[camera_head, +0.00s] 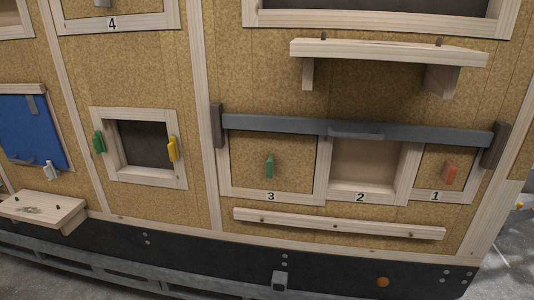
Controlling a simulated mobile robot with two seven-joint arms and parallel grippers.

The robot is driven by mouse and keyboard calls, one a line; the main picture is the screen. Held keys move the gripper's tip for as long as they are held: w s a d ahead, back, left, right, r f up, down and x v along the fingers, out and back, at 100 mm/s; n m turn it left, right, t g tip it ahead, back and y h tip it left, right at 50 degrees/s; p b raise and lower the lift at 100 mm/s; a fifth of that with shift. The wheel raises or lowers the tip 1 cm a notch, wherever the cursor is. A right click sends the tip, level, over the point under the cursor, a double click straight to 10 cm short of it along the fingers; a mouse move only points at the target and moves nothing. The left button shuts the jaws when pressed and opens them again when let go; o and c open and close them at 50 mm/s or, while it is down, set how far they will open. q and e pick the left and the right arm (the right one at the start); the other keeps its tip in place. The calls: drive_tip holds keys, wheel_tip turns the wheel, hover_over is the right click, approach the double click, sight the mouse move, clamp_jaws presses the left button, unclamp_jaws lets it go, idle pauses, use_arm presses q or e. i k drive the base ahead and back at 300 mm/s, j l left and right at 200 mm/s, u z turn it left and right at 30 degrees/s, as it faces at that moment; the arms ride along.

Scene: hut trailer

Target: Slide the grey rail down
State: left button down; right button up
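The grey rail (290,125) is a long horizontal bar across the top of three numbered compartments at the right of the head view. A grey handle (356,133) sits on it right of the middle. Its left end meets a dark bracket (217,126) and its right end meets another dark bracket (494,145). Door 3 (300,170) with a green knob and door 1 (436,163) with a red knob are below the rail. Compartment 2 (362,170) between them is open at the front. Neither gripper is in view.
A wooden shelf (390,51) juts out above the rail. A wooden strip (338,224) runs below the compartments. A small square opening (142,143) with green and yellow latches is to the left. A small ledge (40,209) juts out at the lower left, below a blue panel (30,128).

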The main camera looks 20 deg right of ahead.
sight(339, 128)
drive_tip(key=z, duration=1.25)
